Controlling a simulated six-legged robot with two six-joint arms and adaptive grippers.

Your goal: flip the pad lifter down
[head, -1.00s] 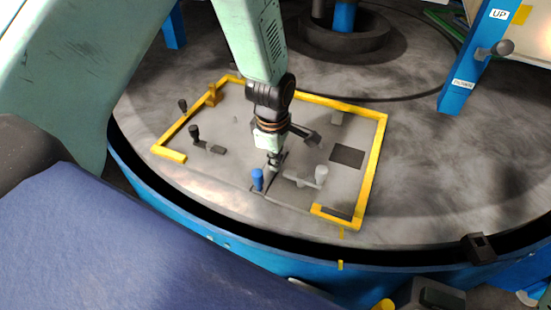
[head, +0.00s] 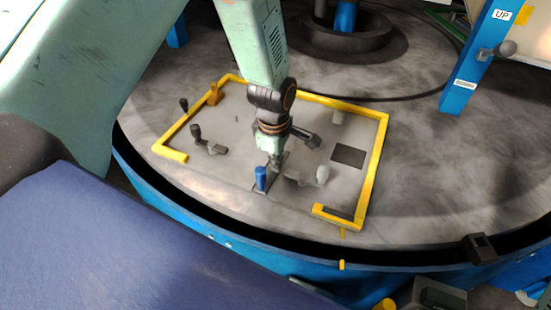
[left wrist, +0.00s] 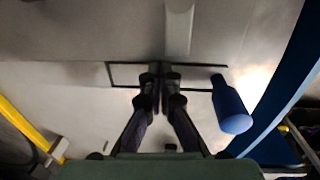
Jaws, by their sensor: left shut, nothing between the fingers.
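A blue-handled lever (head: 261,178) stands upright beside a dark-edged slot at the front of the grey panel. In the left wrist view the blue handle (left wrist: 232,108) is right of the slot (left wrist: 120,75). My left gripper (head: 275,164) points down at the panel just right of the blue handle in the head view. In the left wrist view its fingertips (left wrist: 160,88) are together over the slot, empty and apart from the handle. No label marks the pad lifter, so I cannot tell which part it is. My right gripper is not in view.
A yellow frame (head: 375,168) borders the panel. A pale-knobbed lever (head: 322,174) is close on the right, a black-knobbed lever (head: 196,132) on the left.

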